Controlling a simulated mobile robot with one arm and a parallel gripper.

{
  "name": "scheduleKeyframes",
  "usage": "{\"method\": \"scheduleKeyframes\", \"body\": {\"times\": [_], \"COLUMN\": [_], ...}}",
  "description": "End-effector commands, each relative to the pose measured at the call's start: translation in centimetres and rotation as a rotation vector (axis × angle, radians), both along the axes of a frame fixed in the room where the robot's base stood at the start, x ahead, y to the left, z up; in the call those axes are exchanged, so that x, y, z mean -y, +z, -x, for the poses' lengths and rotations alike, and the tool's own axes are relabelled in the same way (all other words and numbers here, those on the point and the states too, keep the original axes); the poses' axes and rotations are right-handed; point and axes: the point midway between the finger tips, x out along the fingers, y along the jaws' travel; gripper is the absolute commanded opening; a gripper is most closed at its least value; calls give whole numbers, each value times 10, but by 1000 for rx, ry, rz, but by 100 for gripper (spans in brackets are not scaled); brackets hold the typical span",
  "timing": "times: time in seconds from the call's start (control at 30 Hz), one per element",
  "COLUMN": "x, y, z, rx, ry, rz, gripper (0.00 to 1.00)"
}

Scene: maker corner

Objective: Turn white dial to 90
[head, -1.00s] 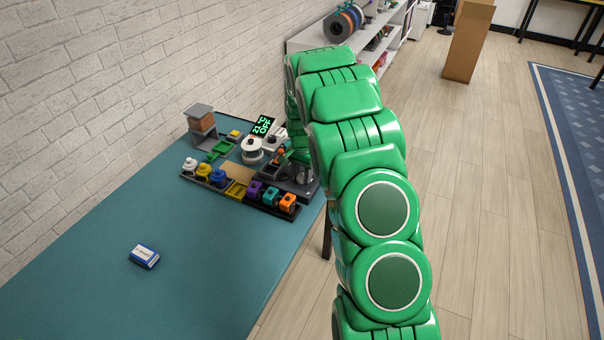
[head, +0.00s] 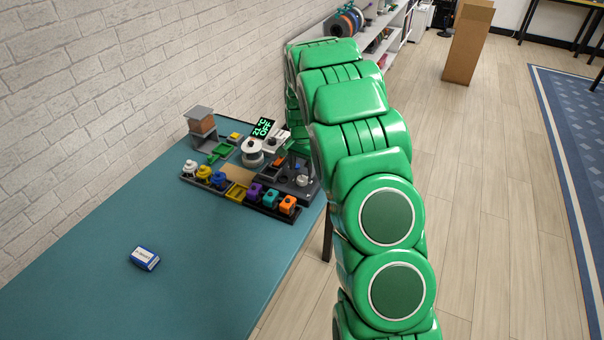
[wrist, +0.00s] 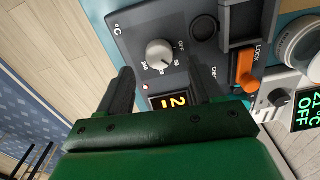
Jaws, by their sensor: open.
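The white dial (wrist: 160,53) is a round knob on a dark grey panel (wrist: 185,20), with °C, OFF, 90 and 240 printed around it. I cannot make out where its pointer stands. My gripper (wrist: 160,70) is open and empty in the wrist view, its dark fingers spread to either side of the dial and apart from it. An orange lit display (wrist: 169,101), partly cut off by my gripper, sits below the dial. In the head view the white dial (head: 302,180) shows small on the panel at the table's right edge; my gripper is mostly hidden behind my green arm.
An orange LOCK lever (wrist: 245,68) stands right of the dial. A screen (head: 263,128) reads 21 °C OFF behind a white round device (head: 252,152). A rack of coloured pieces (head: 240,195) lies in front. The table's (head: 90,285) left part is clear except a small blue-white box (head: 145,258).

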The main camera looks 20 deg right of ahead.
Motion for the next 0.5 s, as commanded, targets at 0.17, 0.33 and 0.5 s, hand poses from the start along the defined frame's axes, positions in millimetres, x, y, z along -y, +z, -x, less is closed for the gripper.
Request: {"method": "scheduleKeyframes", "body": {"times": [0.17, 0.33, 0.5], "x": [0, 0, 0], "y": [26, 37, 37], "z": [0, 1, 1], "rx": [-1, -3, -3], "ry": [0, 0, 0], "rz": [0, 0, -1], "gripper": [65, 65, 65]}}
